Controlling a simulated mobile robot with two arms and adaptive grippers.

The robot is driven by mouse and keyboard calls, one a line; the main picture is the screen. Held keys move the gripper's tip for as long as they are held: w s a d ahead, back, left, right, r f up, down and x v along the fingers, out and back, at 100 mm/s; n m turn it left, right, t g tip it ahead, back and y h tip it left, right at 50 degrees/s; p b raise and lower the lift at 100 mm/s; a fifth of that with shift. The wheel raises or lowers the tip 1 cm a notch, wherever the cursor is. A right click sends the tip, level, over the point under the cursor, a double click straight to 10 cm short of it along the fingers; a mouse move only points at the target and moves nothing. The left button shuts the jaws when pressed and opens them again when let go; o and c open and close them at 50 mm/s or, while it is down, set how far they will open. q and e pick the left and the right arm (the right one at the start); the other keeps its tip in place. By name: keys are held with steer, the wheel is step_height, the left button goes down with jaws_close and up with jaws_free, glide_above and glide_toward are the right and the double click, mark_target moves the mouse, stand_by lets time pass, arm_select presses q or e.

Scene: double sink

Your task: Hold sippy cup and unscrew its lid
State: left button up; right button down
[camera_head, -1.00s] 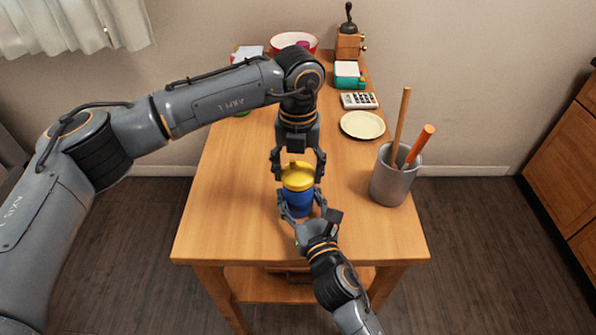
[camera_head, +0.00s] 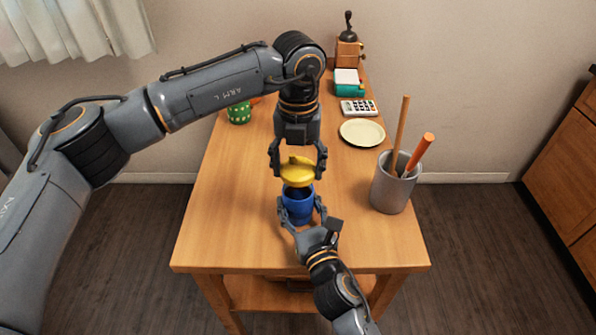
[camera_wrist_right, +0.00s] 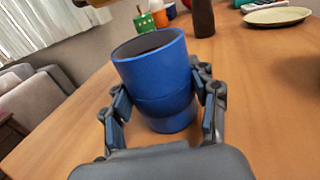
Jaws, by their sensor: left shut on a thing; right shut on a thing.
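The blue sippy cup (camera_head: 299,206) stands upright near the middle of the wooden table, its top open. My right gripper (camera_head: 299,212) is shut around its sides from the front; in the right wrist view the cup (camera_wrist_right: 158,85) sits between both fingers (camera_wrist_right: 162,100). The yellow lid (camera_head: 297,171) is off the cup, just above its rim and slightly tilted. My left gripper (camera_head: 298,162) comes from above and is shut on the lid. Only a sliver of the lid's underside shows at the top of the right wrist view.
A grey metal holder (camera_head: 392,186) with two sticks stands right of the cup. Behind it are a cream plate (camera_head: 362,132), a calculator (camera_head: 359,107), a teal box (camera_head: 348,85) and a coffee grinder (camera_head: 348,50). A green dotted cup (camera_head: 238,113) stands back left. The table's left front is clear.

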arm_select(q)
step_height(320, 180, up, 2)
arm_select(e)
steer(key=shift+c, duration=1.5)
jaws_free()
